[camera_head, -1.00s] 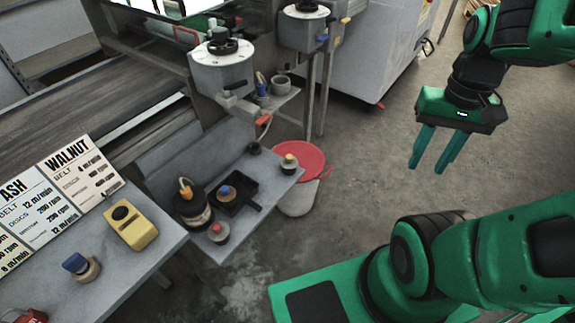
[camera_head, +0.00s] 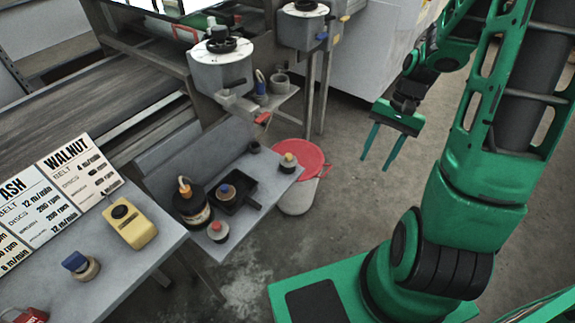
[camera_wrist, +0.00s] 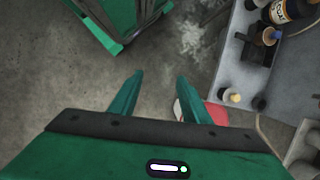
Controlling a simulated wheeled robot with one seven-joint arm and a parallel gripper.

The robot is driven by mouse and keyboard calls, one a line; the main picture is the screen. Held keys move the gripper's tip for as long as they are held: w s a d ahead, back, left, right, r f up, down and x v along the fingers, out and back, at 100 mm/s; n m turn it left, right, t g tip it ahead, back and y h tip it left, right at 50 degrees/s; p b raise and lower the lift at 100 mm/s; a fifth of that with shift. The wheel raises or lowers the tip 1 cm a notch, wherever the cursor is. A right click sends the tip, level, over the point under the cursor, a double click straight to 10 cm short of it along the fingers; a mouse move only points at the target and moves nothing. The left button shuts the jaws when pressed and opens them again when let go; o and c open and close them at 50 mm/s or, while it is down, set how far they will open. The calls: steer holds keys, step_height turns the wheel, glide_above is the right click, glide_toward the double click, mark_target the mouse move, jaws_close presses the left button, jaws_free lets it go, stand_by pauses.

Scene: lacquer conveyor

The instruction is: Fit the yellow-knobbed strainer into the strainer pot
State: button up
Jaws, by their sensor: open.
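The yellow-knobbed strainer (camera_head: 288,164) stands upright near the right end of the low grey shelf; it also shows in the wrist view (camera_wrist: 232,98). My gripper (camera_head: 377,163) is open and empty, fingers down, over the floor to the right of the shelf, well apart from the strainer. In the wrist view the two fingers (camera_wrist: 158,85) are spread with floor between them. A small grey open pot (camera_head: 279,84) stands on the bracket beside the machine; a small dark cup (camera_head: 253,148) stands at the shelf's back edge. I cannot tell which is the strainer pot.
A red-lidded bucket (camera_head: 297,200) stands on the floor beside the shelf. The shelf also holds a black tray (camera_head: 246,204) with a blue-knobbed piece, a red-knobbed piece (camera_head: 217,231) and a dark labelled jar (camera_head: 191,205). The floor around my gripper is clear.

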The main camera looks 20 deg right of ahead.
steer(key=w+a+f+m+y, duration=0.2)
steer(key=w+a+f+y, duration=0.15)
steer(key=f, duration=0.55)
steer(key=m+t+y, duration=0.8)
steer(key=m+t, duration=0.4)
steer(key=m, duration=0.2)
glide_toward(292, 159)
steer(key=a, duration=0.1)
steer(key=x, duration=1)
steer(key=shift+w+f, duration=0.15)
steer(key=shift+w, duration=0.35)
jaws_close()
